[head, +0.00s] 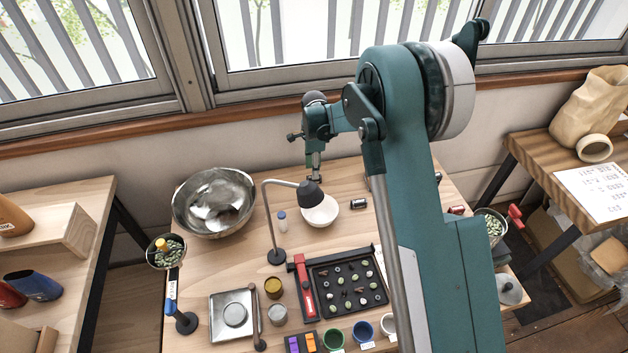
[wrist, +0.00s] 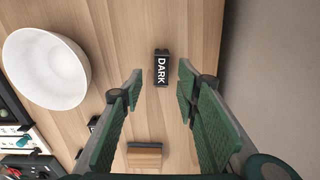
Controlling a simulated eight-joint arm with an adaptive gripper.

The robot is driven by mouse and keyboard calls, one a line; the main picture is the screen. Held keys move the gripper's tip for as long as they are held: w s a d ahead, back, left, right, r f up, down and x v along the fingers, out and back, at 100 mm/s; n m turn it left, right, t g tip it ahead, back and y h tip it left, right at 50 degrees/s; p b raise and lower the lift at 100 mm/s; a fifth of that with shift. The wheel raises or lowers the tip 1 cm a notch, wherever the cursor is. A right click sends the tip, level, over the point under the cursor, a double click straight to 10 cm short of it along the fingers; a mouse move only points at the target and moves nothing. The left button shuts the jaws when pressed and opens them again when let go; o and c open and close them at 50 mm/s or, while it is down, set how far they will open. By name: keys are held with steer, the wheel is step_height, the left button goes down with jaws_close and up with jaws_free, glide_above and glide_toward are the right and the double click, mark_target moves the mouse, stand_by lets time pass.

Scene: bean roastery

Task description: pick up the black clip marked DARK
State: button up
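The black clip marked DARK (wrist: 161,69) lies on the wooden table, its white lettering facing up in the wrist view. In the wrist view the clip shows in line with the gap, just past the fingertips.
A white bowl (wrist: 47,68) stands left of the clip in the wrist view. A lamp (head: 309,192) leans over this bowl in the head view. A wood-and-dark block (wrist: 145,155) lies low between the fingers. A black sample tray (head: 347,312) is nearer.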

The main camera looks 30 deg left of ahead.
stand_by(0.3)
steer(key=shift+w+a+f, duration=0.1)
steer(key=shift+f, duration=2.5)
steer(key=c, duration=0.7)
